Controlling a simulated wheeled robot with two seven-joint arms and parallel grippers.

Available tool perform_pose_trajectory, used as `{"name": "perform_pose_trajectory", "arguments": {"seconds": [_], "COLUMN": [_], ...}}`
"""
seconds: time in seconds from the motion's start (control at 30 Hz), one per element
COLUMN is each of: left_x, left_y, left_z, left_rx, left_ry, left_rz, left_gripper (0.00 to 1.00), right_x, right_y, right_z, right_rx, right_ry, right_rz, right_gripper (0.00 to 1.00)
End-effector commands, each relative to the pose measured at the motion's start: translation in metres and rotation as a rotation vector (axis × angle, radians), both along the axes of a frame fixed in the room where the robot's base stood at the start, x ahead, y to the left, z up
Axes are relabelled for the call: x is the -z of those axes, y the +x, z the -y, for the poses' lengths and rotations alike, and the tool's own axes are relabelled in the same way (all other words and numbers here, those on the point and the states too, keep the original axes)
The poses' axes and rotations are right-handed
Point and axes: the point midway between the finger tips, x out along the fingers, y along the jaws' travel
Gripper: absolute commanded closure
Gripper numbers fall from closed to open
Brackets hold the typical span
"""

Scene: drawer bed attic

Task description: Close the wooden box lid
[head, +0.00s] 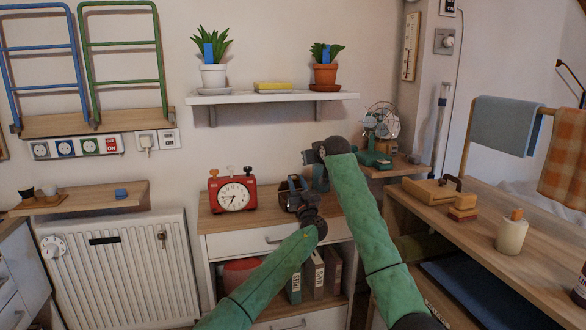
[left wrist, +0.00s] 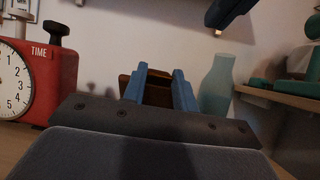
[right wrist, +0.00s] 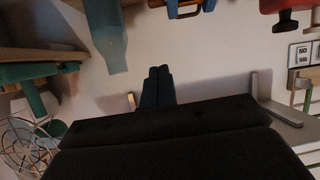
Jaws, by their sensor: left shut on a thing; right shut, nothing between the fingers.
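A brown wooden piece (left wrist: 157,92), which I take to be the wooden box or its lid, stands on the cabinet top against the wall. In the left wrist view it sits between the blue fingers of my left gripper (left wrist: 159,88), which is shut on it. In the head view my left gripper (head: 293,187) and its wrist hide most of the piece, so I cannot tell how far the lid stands open. My right gripper (right wrist: 157,84) is shut and empty, its fingers together. In the head view it hangs above and right of the left one.
A red clock (head: 233,190) stands left of my left gripper. A teal glass vase (left wrist: 217,84) stands close on its right. A shelf (head: 250,98) with potted plants is above. A small side shelf (head: 385,168) with a fan is at right.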

Motion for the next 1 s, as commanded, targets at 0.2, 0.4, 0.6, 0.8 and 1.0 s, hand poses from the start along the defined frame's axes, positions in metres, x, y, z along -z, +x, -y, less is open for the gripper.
{"name": "perform_pose_trajectory", "arguments": {"seconds": [0.2, 0.4, 0.6, 0.8, 1.0], "left_x": [0.006, 0.006, 0.006, 0.006, 0.006], "left_y": [0.0, 0.0, 0.0, 0.0, 0.0], "left_z": [-0.001, -0.001, -0.001, -0.001, -0.001], "left_rx": [-0.001, -0.001, 0.0, 0.0, 0.0], "left_ry": [0.0, 0.0, 0.0, 0.0, 0.0], "left_rz": [-0.008, -0.008, -0.006, -0.006, -0.006], "left_gripper": [1.0, 1.0, 1.0, 1.0, 1.0], "right_x": [-0.028, -0.05, -0.062, -0.057, -0.035], "right_y": [0.004, -0.002, -0.008, -0.004, 0.013], "right_z": [-0.029, -0.045, -0.052, -0.055, -0.062], "right_rx": [-0.006, 0.001, 0.008, 0.01, 0.01], "right_ry": [-0.078, -0.147, -0.184, -0.193, -0.193], "right_rz": [-0.18, -0.32, -0.395, -0.414, -0.414], "right_gripper": [1.0, 1.0, 1.0, 1.0, 1.0]}}
